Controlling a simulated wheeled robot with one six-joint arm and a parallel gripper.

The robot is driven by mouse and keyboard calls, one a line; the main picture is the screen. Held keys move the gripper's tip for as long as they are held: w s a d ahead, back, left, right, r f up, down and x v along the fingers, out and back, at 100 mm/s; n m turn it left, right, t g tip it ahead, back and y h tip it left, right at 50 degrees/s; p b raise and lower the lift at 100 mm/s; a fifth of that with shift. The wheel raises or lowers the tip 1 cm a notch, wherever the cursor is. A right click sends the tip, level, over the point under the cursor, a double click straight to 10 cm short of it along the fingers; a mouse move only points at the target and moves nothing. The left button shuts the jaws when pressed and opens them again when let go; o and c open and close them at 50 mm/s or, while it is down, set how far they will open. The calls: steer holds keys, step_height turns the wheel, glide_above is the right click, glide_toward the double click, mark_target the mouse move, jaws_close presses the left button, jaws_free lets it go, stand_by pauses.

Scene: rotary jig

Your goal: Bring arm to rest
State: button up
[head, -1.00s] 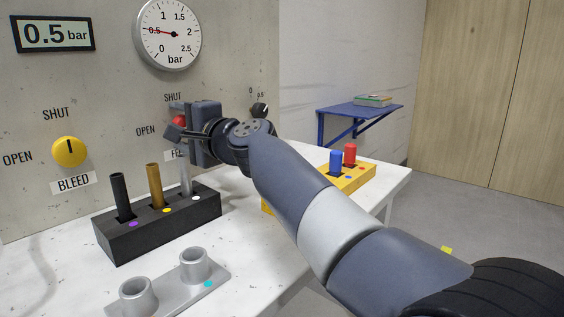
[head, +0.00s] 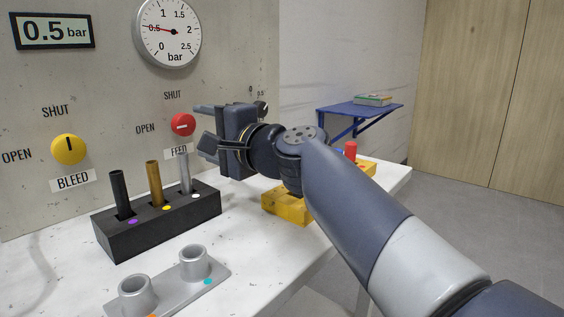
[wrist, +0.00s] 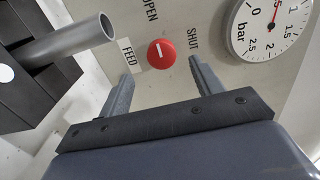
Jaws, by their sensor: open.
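My gripper (wrist: 160,85) is open and empty, held in the air in front of the panel. In the head view my gripper (head: 207,128) stands just right of the red FEED knob (head: 183,125), apart from it. In the wrist view the FEED knob (wrist: 161,53) lies beyond and between the two fingers, its white mark pointing towards the side between OPEN and SHUT labels' opposite edges unclear. In the head view that mark looks about level. My arm stretches from the lower right over the table.
A black block (head: 155,222) holds black, brown and grey rods. A grey two-cup holder (head: 168,284) stands in front. A yellow block (head: 288,207) is partly behind my arm. The yellow BLEED knob (head: 69,149), dial (head: 167,32) and 0.5 bar display (head: 54,31) are on the panel.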

mark_target(186, 121)
steer(key=x, duration=0.9)
steer(key=shift+s+d+r+m+p, duration=0.15)
steer(key=shift+r+m+p, duration=0.3)
steer(key=shift+p, duration=0.4)
steer(key=m+p, duration=0.2)
steer(key=m, duration=0.2)
steer(key=shift+p, duration=0.3)
steer(key=m+p, duration=0.3)
steer(key=m, duration=0.1)
steer(key=shift+m, duration=0.35)
steer(key=m+p, duration=0.2)
steer(key=m, duration=0.1)
steer(key=m+p, duration=0.3)
steer(key=shift+w+d, duration=0.15)
steer(key=shift+w, duration=0.05)
steer(key=shift+f+m+p, duration=0.2)
steer(key=shift+m+p, duration=0.75)
steer(key=shift+m, duration=0.25)
